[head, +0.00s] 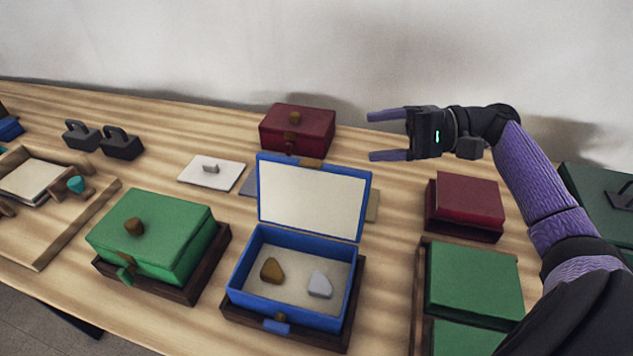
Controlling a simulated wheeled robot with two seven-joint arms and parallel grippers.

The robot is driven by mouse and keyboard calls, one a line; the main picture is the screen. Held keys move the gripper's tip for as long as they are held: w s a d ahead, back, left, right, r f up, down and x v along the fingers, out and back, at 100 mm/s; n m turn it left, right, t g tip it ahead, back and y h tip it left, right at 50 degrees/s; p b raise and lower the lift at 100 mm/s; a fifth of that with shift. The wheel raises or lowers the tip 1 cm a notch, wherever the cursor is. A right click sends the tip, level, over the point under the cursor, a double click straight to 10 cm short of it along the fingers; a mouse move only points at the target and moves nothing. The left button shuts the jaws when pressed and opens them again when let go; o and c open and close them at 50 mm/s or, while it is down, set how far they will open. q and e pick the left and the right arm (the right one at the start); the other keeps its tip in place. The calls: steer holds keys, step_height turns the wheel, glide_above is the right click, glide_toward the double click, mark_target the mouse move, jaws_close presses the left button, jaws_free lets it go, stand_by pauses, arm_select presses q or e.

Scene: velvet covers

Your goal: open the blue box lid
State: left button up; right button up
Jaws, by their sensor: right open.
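The blue box (239,277) sits on a dark wooden base in the front middle of the table. Its lid (314,198) stands raised at the back edge, its pale lining facing me. Inside the box lie a brown stone-like piece (271,270) and a grey one (320,285), apart from each other. A blue clasp (277,325) is on the front. My right gripper (370,136) is open and empty, its fingers pointing left, above and to the right of the raised lid and not touching it. My left gripper is out of view.
A green box (160,232) stands left of the blue one. A dark red box (297,128) is behind the lid, another red box (465,203) is at right. Green boxes (473,280) fill the right front. A white plate (212,172) lies at left back, near black blocks (121,143).

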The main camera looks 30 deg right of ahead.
steer(key=b, duration=0.6)
glide_toward(316, 177)
step_height(316, 177, down, 3)
steer(key=w+d, duration=0.2)
steer(key=w, duration=0.1)
steer(key=shift+m, duration=0.3)
steer(key=b+x, duration=0.1)
steer(key=x, duration=0.8)
steer(key=shift+f+b, duration=0.1)
steer(key=shift+b, duration=0.2)
steer(key=shift+w+a, duration=0.2)
steer(key=shift+a, duration=0.25)
steer(key=c, duration=0.9)
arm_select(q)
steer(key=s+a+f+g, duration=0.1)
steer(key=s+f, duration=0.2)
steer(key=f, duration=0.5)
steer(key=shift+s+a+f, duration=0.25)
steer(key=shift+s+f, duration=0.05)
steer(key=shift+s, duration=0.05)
arm_select(e)
jaws_close()
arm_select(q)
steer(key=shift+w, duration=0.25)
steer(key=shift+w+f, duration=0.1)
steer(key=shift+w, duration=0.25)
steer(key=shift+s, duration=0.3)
